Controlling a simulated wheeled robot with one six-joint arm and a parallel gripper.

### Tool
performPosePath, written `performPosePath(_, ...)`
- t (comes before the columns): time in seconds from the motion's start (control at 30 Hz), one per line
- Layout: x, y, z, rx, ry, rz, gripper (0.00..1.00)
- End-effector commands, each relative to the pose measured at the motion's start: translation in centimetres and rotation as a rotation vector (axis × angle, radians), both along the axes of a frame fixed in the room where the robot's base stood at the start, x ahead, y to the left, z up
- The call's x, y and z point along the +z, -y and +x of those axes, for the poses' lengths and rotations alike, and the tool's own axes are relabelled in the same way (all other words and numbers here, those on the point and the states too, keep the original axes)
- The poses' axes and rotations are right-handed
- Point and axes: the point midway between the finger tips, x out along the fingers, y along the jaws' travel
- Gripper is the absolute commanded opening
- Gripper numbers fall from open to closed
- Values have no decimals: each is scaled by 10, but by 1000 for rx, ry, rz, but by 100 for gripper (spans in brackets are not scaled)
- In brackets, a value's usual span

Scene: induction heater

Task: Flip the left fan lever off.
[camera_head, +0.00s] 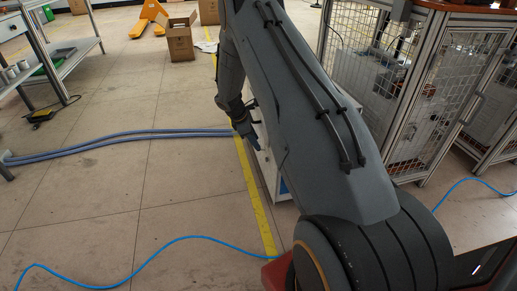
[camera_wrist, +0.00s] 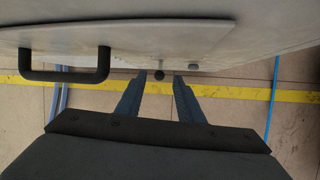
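In the wrist view, two small dark knobs that look like the lever ends show at the edge of a grey cabinet (camera_wrist: 255,35). One dark round knob (camera_wrist: 159,75) is between the tips of my gripper (camera_wrist: 160,77). The other, smaller knob (camera_wrist: 193,66) is just right of the right fingertip. My gripper is open, with a clear gap between its two blue fingers; contact with the knob cannot be told. In the head view my gripper (camera_head: 254,142) is small beside the cabinet, and my arm hides most of the cabinet. I cannot see the lever positions clearly.
A black handle (camera_wrist: 65,75) sticks out from the cabinet left of my gripper. Blue-grey hoses (camera_head: 120,137) and a blue cable (camera_head: 150,262) lie on the floor. A mesh-walled cell (camera_head: 400,90) stands at right. Open floor lies at left.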

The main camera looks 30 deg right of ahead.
Motion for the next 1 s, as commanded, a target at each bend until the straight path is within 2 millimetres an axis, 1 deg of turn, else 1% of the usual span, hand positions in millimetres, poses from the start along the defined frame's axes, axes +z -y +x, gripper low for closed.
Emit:
performPosePath(0.03, -10, 4, 0, -2, -2, 0, 34)
performPosePath(0.1, -21, 8, 0, -2, -2, 0, 34)
performPosePath(0.2, -35, 14, 1, -1, -2, 0, 34)
performPosePath(0.3, -43, 19, 1, -1, 0, 0, 34)
performPosePath(0.4, -47, 21, 1, -1, 0, 0, 34)
performPosePath(0.6, -46, 21, 1, -1, 0, 0, 34)
performPosePath(0.67, -46, 21, 1, -1, 0, 0, 26)
performPosePath(0.8, -46, 21, 1, -1, 0, 0, 2)
performPosePath(0.83, -46, 21, 1, -1, 0, 0, 0)
performPosePath(1.0, -47, 20, 1, -1, -2, -5, 0)
